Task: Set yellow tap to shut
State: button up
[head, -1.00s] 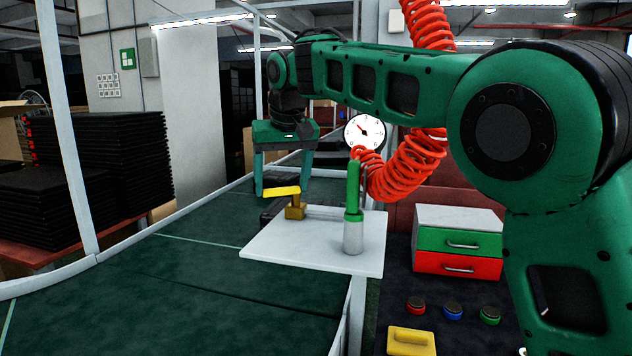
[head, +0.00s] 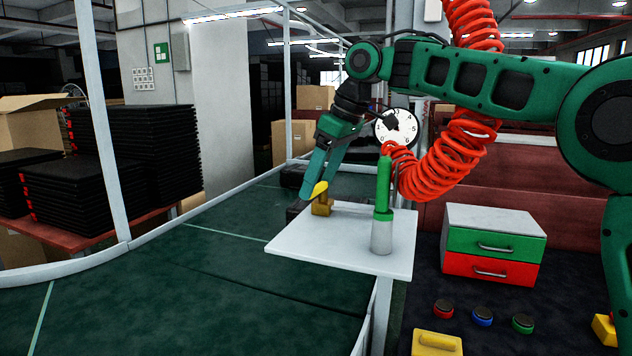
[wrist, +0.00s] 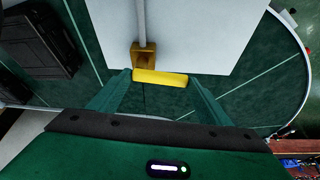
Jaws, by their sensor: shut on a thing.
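The yellow tap has a flat yellow handle (head: 319,190) on a brass-coloured body (head: 322,206), at the left back corner of a white board (head: 345,240). In the wrist view the handle (wrist: 160,78) lies crosswise between the two green fingertips, beside the brass body (wrist: 144,54). My gripper (head: 313,188) is tilted and reaches down to the handle from behind it. It is shut on the handle, with one finger at each end. A grey pipe (wrist: 142,20) runs from the body across the board.
A green-topped grey cylinder (head: 382,215) stands upright on the board's right part. A red coiled hose (head: 440,165) and a round dial (head: 396,130) are behind it. A drawer box (head: 492,245) and several coloured buttons are at right. The dark green conveyor (head: 230,280) is clear in front.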

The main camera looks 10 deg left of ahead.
jog(key=shift+w+d+n, duration=0.2)
jog(key=shift+d+n, duration=0.15)
jog(key=shift+n, duration=0.25)
jog(key=shift+d+r, duration=0.1)
jog(key=o, duration=1.5)
jog(key=shift+w, duration=0.15)
jog(key=v, duration=1)
jog(key=shift+w+d+r, duration=0.1)
jog(key=shift+d+r, duration=0.05)
jog(key=shift+r, duration=0.1)
